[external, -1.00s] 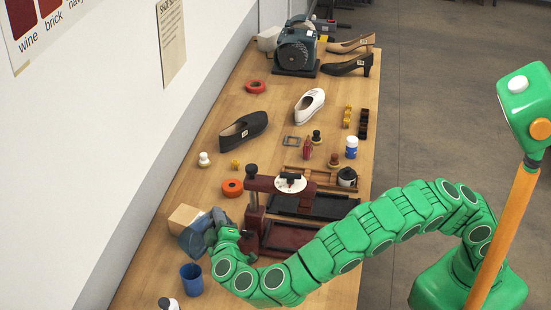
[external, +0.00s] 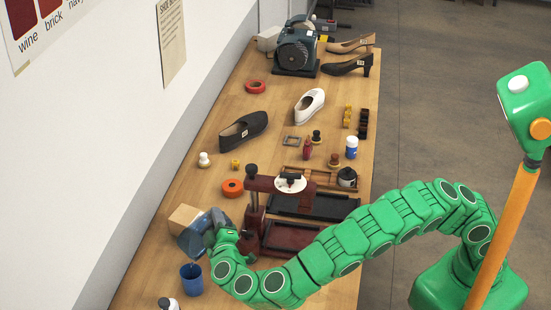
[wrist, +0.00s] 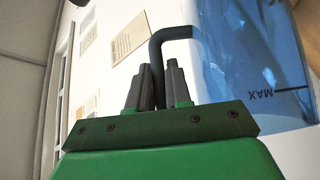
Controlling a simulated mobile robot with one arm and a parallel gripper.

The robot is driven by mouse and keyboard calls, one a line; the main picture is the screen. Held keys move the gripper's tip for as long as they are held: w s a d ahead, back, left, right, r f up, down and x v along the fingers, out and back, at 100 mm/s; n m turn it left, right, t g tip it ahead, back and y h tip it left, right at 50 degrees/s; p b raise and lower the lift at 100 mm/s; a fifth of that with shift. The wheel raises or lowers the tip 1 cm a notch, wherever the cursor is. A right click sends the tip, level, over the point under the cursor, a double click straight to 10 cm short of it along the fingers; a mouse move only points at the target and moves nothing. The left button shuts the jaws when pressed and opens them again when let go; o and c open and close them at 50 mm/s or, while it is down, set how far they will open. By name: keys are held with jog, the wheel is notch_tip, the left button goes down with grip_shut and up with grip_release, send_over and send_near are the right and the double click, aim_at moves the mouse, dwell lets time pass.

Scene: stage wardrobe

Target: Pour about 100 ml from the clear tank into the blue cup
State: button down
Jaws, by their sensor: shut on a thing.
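The clear tank (external: 192,239) has a blue tint and is tilted, its lower end over the blue cup (external: 191,281). In the wrist view the tank (wrist: 255,75) fills the right side, with a MAX mark on its wall. My gripper (external: 211,238) is shut on the tank's dark bent handle (wrist: 158,58); in the wrist view my gripper (wrist: 160,85) has its fingers on either side of it. The cup stands upright on the table, just below the tank and apart from it. I cannot clearly make out a stream or the level in the cup.
A tan block (external: 184,216) is right behind the tank. A dark red press (external: 255,215) stands close to the right of my gripper. A white and dark bottle (external: 168,303) is near the cup at the front. The wall is on the left.

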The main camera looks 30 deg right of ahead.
jog(key=shift+w+d, duration=0.25)
jog(key=shift+d, duration=0.1)
jog(key=shift+w+d+r+m+g, duration=0.5)
jog(key=shift+d+r+m+g, duration=0.2)
jog(key=shift+r+g, duration=0.1)
jog(key=shift+w+d+f+m+g+y, duration=0.2)
jog(key=shift+w+d+m+g+y, duration=0.1)
jog(key=shift+g+y, duration=0.15)
jog(key=shift+w+d+f+m+g+y, duration=0.1)
jog(key=shift+d+f+m+g+y, duration=0.2)
jog(key=shift+f, duration=0.35)
